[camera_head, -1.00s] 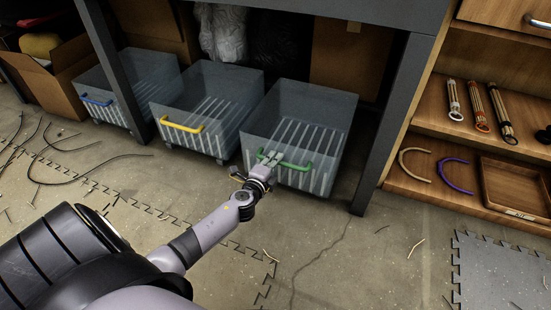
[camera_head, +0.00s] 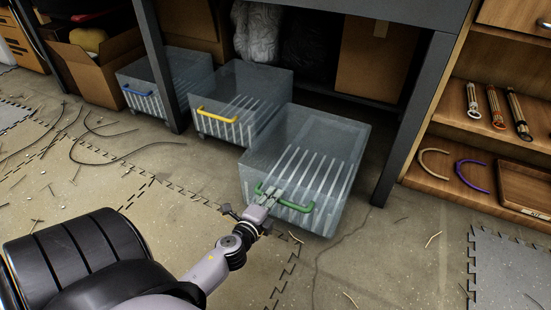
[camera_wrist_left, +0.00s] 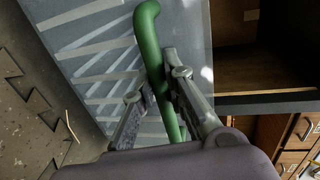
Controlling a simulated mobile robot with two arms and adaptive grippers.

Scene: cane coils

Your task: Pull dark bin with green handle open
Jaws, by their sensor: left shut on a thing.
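The dark, see-through grey bin (camera_head: 335,136) with the green handle (camera_head: 298,206) stands on the floor, pulled forward of the two other bins and partly out from under the bench. My left gripper (camera_head: 272,196) is shut on the green handle near its left end. In the left wrist view the green handle (camera_wrist_left: 149,45) passes between the two fingers of my left gripper (camera_wrist_left: 158,95), with the bin's ribbed front (camera_wrist_left: 95,45) behind it. My right gripper is not in view.
A bin with a yellow handle (camera_head: 217,115) and one with a blue handle (camera_head: 135,91) stand to the left. A bench leg (camera_head: 412,120) is close on the right. A wooden shelf (camera_head: 455,195) stands beyond it. Thin cane strips (camera_head: 110,150) lie on the floor at left.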

